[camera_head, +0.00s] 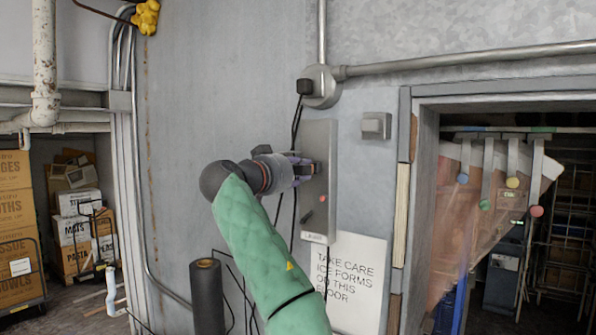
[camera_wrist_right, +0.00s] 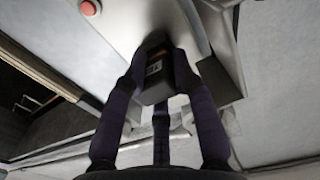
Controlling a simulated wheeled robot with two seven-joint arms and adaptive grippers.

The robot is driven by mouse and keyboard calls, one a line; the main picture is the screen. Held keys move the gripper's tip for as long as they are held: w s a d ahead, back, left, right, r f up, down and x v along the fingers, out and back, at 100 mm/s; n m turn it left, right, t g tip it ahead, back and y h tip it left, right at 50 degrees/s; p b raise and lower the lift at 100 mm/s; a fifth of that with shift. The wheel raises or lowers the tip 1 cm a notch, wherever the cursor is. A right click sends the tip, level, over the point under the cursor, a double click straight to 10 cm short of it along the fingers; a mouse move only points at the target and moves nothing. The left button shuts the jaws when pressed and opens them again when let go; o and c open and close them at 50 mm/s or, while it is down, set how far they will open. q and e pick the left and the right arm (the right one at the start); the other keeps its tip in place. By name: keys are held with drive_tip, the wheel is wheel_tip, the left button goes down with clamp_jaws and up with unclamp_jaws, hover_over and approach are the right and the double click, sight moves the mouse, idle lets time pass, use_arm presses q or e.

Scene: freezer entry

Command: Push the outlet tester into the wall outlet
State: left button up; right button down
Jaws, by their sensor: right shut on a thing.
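The outlet tester (camera_wrist_right: 155,70) is a small dark block with a pale and orange label, seen in the right wrist view. My right gripper (camera_wrist_right: 158,82) is shut on it, with fingers on both sides. In the head view my green-sleeved right arm reaches up to a grey wall panel (camera_head: 319,135), and the gripper (camera_head: 306,169) is at the panel's face with the tester (camera_head: 316,168) in its fingertips. The wall outlet itself is not clearly visible; the tester and fingers cover that area. I cannot tell whether the tester touches it. My left gripper is out of view.
A red button (camera_head: 321,198) and a dark lever (camera_head: 307,218) are on the panel below the gripper. Black cables (camera_head: 296,125) hang beside it. A paper sign (camera_head: 352,275) is below right. A doorway with a strip curtain (camera_head: 450,190) opens at right; cartons (camera_head: 15,225) stand far left.

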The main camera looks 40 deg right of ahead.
sight(296, 170)
drive_tip(key=shift+d, duration=0.4)
drive_tip(key=c, duration=1.1)
unclamp_jaws()
drive_tip(key=shift+w, duration=0.1)
drive_tip(key=shift+c, duration=0.2)
drive_tip(key=shift+o, duration=1.1)
drive_tip(key=shift+d, duration=0.2)
drive_tip(key=o, duration=0.6)
drive_tip(key=shift+a, duration=0.1)
drive_tip(key=shift+a, duration=0.15)
drive_tip(key=shift+b+v, duration=1)
drive_tip(key=shift+v, duration=2.35)
drive_tip(key=v, duration=1.2)
